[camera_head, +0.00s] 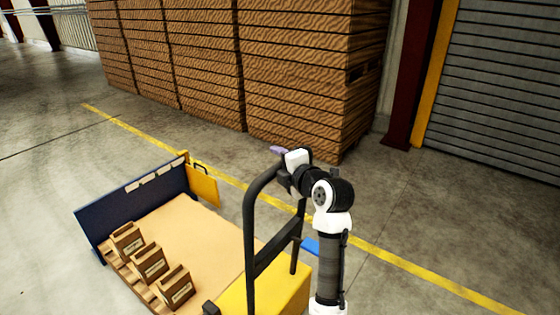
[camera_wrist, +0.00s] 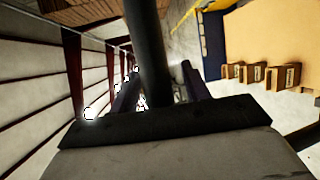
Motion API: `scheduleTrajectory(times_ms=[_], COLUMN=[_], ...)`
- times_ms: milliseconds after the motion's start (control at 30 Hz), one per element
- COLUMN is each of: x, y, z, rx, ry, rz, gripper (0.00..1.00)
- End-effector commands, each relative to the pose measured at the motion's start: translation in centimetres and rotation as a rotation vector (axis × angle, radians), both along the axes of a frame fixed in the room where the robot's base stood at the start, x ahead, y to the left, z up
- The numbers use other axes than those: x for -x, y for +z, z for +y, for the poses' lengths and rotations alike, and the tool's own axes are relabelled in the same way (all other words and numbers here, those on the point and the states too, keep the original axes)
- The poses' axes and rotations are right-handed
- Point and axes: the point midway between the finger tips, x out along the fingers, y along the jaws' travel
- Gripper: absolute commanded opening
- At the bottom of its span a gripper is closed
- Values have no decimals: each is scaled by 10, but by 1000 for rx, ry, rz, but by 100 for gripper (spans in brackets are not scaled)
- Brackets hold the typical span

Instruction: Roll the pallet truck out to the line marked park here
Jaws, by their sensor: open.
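A yellow truck body (camera_head: 272,290) with an upright black hoop handle (camera_head: 252,215) stands at the lower middle of the head view; I take it for the pallet truck. My gripper (camera_head: 279,152) is at the top of the hoop. In the wrist view, my gripper (camera_wrist: 160,70) is open, with a finger on each side of a black bar (camera_wrist: 146,40), which looks like the hoop. I cannot tell whether the fingers touch it. A yellow line (camera_head: 395,260) runs diagonally across the floor behind the truck. No "park here" lettering is readable.
A tan flat surface (camera_head: 200,235) adjoins the yellow body, with small wooden boxes (camera_head: 150,262) at its left and a blue panel (camera_head: 140,203) at its far edge. Stacked wooden crates (camera_head: 300,80), a dark red post (camera_head: 408,75) and a shutter (camera_head: 500,90) stand behind. Floor at right is clear.

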Motion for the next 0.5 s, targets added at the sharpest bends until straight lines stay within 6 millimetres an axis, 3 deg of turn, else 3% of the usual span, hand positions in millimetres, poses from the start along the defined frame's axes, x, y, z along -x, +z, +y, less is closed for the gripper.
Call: scheduleTrajectory(times_ms=[167, 500], x=[0, 0], y=[0, 0], z=[0, 0], rx=[0, 0], ry=[0, 1], rz=[0, 0], gripper=[47, 4])
